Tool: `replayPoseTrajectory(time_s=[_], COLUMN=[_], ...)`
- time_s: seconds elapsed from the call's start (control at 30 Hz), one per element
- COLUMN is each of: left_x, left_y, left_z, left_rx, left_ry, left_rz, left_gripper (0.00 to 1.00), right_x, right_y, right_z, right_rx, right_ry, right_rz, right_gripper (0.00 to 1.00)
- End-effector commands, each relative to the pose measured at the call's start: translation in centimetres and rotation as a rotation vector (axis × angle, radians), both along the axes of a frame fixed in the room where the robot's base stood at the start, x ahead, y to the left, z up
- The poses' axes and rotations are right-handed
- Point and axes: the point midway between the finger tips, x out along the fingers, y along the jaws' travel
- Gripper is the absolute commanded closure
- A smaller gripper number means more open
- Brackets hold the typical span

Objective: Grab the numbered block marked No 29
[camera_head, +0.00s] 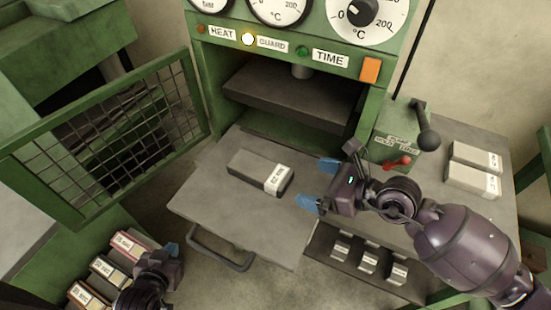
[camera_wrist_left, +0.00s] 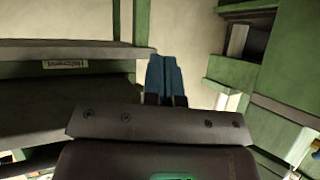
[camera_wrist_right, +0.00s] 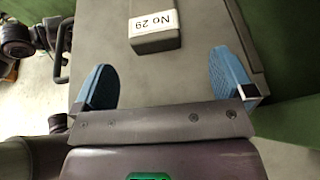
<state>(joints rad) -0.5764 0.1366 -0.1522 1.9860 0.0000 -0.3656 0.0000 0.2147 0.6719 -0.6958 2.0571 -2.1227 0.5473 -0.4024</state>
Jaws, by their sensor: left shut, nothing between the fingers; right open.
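The block marked No 29 (camera_head: 255,172) is a dark grey bar with a white label at its right end. It lies flat on the grey shelf plate (camera_head: 215,207) in front of the press opening. In the right wrist view the block (camera_wrist_right: 143,8) shows its "No 29" label beyond the fingers. My right gripper (camera_head: 314,184) is open and empty, just right of the block's labelled end and apart from it. Its blue fingers also show in the right wrist view (camera_wrist_right: 166,80). My left gripper (camera_head: 172,250) is shut and empty at the lower left; its fingers show together in the left wrist view (camera_wrist_left: 165,78).
A mesh door (camera_head: 110,130) stands open at the left. Labelled boxes (camera_head: 108,268) sit lower left. Small labelled blocks (camera_head: 369,258) lie in a rack below the plate. Pale blocks (camera_head: 472,180) lie on the right table. A lever box (camera_head: 400,140) stands behind my right arm.

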Motion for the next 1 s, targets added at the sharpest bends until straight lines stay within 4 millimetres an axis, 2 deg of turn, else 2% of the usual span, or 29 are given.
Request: replayPoseTrajectory(time_s=[0.13,0.27,0.4,0.67,1.0], left_x=[-1.2,-2.2,-1.8,-1.2,-1.0], left_y=[0.4,0.8,0.7,0.5,0.3], left_z=[-0.5,-1.0,-0.9,-0.5,-0.5], left_rx=[0.006,0.011,0.01,0.008,0.004], left_ry=[0.022,0.043,0.037,0.022,0.019], left_rz=[0.006,0.01,0.007,0.004,0.005], left_gripper=[1.0,1.0,1.0,1.0,1.0], right_x=[0.2,0.9,1.7,2.4,4.1], right_y=[0.7,2.4,3.9,5.2,8.8], right_z=[-0.5,-1.2,-1.9,-2.3,-3.5], right_rx=[-0.023,-0.02,-0.019,-0.019,-0.019], right_ry=[-0.012,-0.011,-0.009,-0.01,-0.009], right_rz=[0.017,0.018,0.016,0.016,0.016], right_gripper=[0.0,0.0,0.0,0.0,0.0])
